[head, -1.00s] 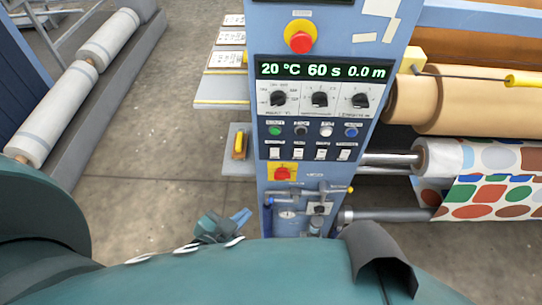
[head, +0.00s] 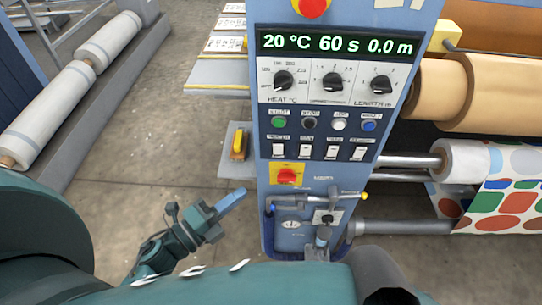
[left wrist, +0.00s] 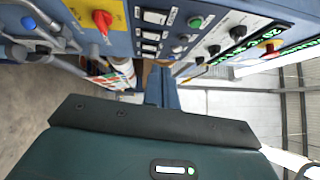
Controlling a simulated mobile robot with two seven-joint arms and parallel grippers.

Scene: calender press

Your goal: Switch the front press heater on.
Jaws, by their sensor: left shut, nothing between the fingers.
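The press's blue control panel (head: 400,30) faces me in the head view. Its display (head: 330,44) reads 20 °C, 60 s, 0.0 m. Below it are a heat dial (head: 284,80), two more dials, coloured buttons, and a row of white rocker switches (head: 305,151). The switch labels are too small to read surely. A red rotary switch on a yellow plate (head: 288,175) sits lower. My left gripper (head: 232,199) is shut and empty, left of the panel's lower part and apart from it. In the left wrist view its fingers (left wrist: 162,88) point toward the panel.
A red emergency button (head: 312,7) is above the display. Pipes and a gauge (head: 292,224) are low on the panel. A yellow-handled item (head: 239,144) sits on a side bracket. Rolls (head: 465,160) with patterned cloth are right.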

